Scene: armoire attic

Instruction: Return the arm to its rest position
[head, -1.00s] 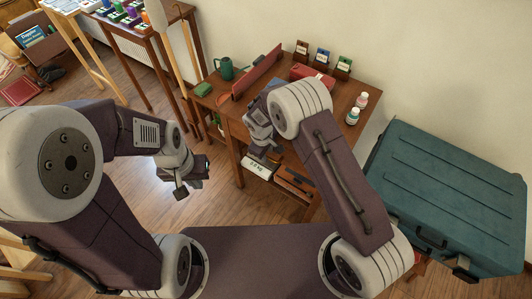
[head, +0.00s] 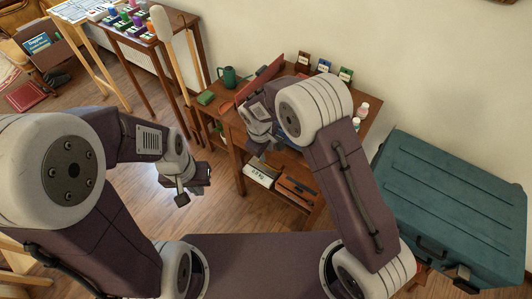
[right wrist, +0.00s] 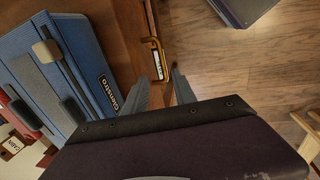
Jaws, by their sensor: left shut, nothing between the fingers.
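My left gripper (head: 194,187) hangs shut and empty over the open wood floor, left of the desk. My right arm reaches over the wooden desk (head: 228,113), its elbow covering much of the desktop. My right gripper (head: 262,143) is at the desk's front side, and its fingertips are hard to make out in the head view. In the right wrist view, the two grey fingers (right wrist: 160,80) stand apart with nothing held between them. A brass handle (right wrist: 156,55) on a wooden front shows beyond the gap. A blue case (right wrist: 60,75) lies left of the fingers.
A large teal trunk (head: 455,200) stands right of the desk. A side table (head: 150,38) with colored items stands at the back left.

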